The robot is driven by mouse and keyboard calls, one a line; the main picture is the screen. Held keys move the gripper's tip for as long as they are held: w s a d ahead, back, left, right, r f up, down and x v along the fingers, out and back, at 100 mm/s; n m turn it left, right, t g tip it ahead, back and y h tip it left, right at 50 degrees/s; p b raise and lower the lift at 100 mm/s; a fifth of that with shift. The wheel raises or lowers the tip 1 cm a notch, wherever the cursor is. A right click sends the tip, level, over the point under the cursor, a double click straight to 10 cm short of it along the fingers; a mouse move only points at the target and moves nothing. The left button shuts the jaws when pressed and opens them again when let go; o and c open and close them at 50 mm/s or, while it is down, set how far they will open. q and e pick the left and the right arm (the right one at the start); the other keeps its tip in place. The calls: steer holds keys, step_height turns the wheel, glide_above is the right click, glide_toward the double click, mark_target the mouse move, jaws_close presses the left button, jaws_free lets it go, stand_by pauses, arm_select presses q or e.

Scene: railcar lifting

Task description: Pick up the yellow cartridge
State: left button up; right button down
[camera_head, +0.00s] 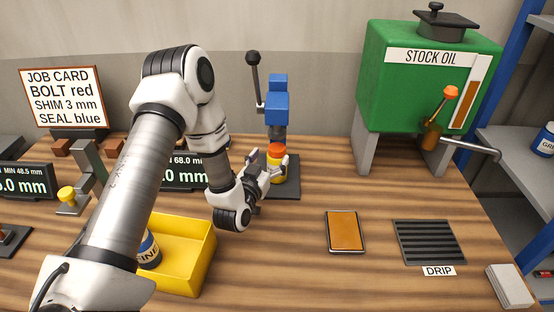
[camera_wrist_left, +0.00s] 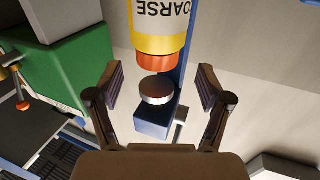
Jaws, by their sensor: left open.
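The yellow cartridge (camera_head: 276,172) has an orange cap and stands upright under the blue press (camera_head: 278,104) at the back of the table. In the left wrist view the cartridge (camera_wrist_left: 158,26) appears upside down, with a white label reading COARSE. A silver disc (camera_wrist_left: 156,91) on a blue block shows below its orange cap in that picture. My left gripper (camera_head: 270,168) is at the cartridge, partly covering it in the head view. Its fingers are open and spread in the left wrist view (camera_wrist_left: 160,88), with the cartridge not clamped. My right gripper is not seen.
A yellow bin (camera_head: 196,262) holding a canister labelled FINE stands at the front, partly behind my left arm. A green STOCK OIL tank (camera_head: 400,85) stands at the back right. An orange-topped tray (camera_head: 345,231) and the drip grate (camera_head: 424,241) lie on the right.

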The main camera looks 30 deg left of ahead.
mark_target(274, 153)
arm_select(q)
steer(key=p+x, duration=0.1)
steer(key=x, duration=0.3)
steer(key=shift+w+p, duration=0.35)
steer(key=shift+w, duration=0.05)
steer(key=shift+w+f, duration=0.15)
steer(key=shift+w, duration=0.05)
steer(key=shift+s, duration=0.15)
steer(key=shift+c, duration=0.7)
steer(key=c, duration=0.6)
jaws_close()
